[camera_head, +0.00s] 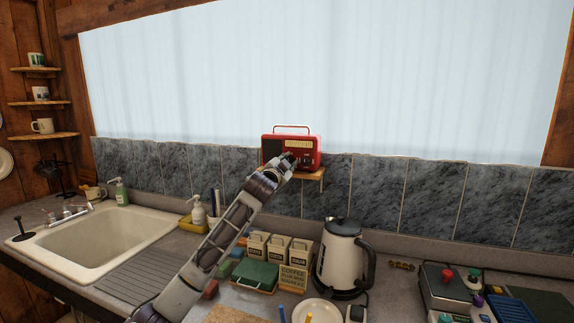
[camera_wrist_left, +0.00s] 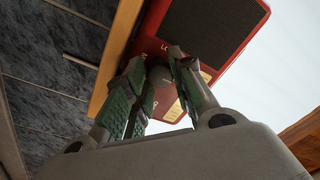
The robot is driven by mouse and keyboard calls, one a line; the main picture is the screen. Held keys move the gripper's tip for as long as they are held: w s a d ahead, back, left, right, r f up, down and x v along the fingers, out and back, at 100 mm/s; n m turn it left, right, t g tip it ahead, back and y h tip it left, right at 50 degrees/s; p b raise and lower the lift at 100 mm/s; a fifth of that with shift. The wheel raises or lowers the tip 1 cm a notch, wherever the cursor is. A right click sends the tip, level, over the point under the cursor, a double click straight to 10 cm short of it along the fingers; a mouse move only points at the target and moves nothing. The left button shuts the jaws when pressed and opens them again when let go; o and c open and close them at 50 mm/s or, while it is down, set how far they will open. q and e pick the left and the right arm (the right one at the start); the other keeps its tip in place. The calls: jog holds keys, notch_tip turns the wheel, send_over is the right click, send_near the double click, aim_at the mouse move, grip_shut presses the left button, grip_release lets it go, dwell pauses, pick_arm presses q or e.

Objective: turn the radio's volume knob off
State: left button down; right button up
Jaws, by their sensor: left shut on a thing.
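The red radio (camera_head: 312,142) stands on a small wooden shelf (camera_head: 311,174) on the tiled wall, below the covered window. It has a dark speaker grille, a pale dial and a handle on top. My left gripper (camera_head: 290,161) is at the radio's front face and hides part of it. In the left wrist view the radio (camera_wrist_left: 222,75) is seen close and tilted, and the fingers of the left gripper (camera_wrist_left: 160,88) are closed around a dark round knob (camera_wrist_left: 160,78) on its front. The knob's pointer or setting cannot be made out. My right gripper is not in view.
A sink (camera_head: 105,240) with soap bottles is at the left. The air in front of the window is clear.

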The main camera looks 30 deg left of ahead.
pick_arm(q)
jog(key=shift+f, duration=0.1)
dwell(0.3)
jog(key=c, duration=1.5)
grip_release()
jog(key=shift+o, duration=0.2)
jog(key=shift+s, duration=0.1)
jog(key=v, duration=1.1)
jog(key=shift+s, duration=0.4)
